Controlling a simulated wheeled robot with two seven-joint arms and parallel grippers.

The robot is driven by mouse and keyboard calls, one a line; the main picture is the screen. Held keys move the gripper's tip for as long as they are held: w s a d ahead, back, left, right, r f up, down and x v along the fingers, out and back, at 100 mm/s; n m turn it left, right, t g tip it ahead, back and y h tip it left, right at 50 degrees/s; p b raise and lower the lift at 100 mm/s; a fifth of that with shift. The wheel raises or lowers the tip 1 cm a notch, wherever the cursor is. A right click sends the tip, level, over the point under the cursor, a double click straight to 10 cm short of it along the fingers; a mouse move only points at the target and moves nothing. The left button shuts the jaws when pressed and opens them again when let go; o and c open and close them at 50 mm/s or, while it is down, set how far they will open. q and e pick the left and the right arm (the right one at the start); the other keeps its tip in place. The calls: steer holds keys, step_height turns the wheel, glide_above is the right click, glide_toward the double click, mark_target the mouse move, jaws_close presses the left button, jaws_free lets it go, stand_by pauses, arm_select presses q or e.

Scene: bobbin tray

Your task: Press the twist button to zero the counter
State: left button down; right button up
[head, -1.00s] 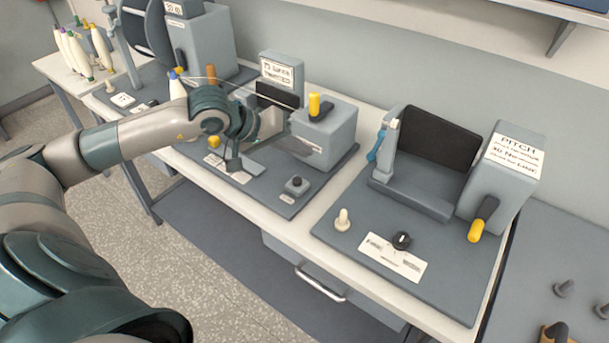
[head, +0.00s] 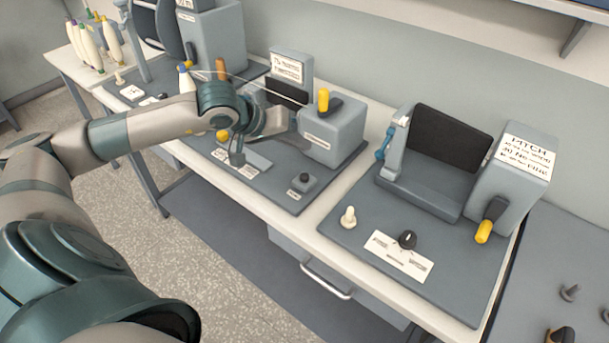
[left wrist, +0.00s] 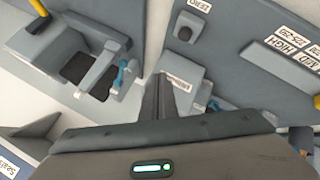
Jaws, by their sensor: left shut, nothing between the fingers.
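The zero button is a dark round cap on a small grey box (head: 304,181) at the front right of the middle station's base (head: 265,194). In the left wrist view the button (left wrist: 185,33) sits beside a ZERO label, above and apart from my fingers. My left gripper (head: 284,128) is beside the station's grey housing (head: 335,135), behind and left of the button in the head view. In the left wrist view its dark fingers (left wrist: 158,88) are shut and empty, next to the housing's label. My wrist partly hides the station. My right gripper is not in view.
The housing carries a yellow-handled lever (head: 323,99). A pitch station (head: 440,243) with a black pad, knob and yellow handle stands to the right. Bobbins (head: 113,40) stand at the far left. The base around the button is clear.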

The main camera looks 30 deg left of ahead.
arm_select(q)
steer(key=b, duration=0.2)
glide_above(304, 177)
steer(key=f, duration=0.5)
steer(key=shift+s+a+f, duration=0.25)
steer(key=shift+s+a, duration=0.1)
steer(key=shift+a, duration=0.05)
steer(key=shift+f+b, duration=0.7)
steer(key=shift+b, duration=0.05)
steer(key=shift+f, duration=0.1)
stand_by(0.9)
steer(key=shift+f+b, duration=0.35)
steer(key=shift+b, duration=0.6)
steer(key=shift+a, duration=0.1)
steer(key=shift+a+f, duration=0.15)
steer(key=shift+f, duration=0.05)
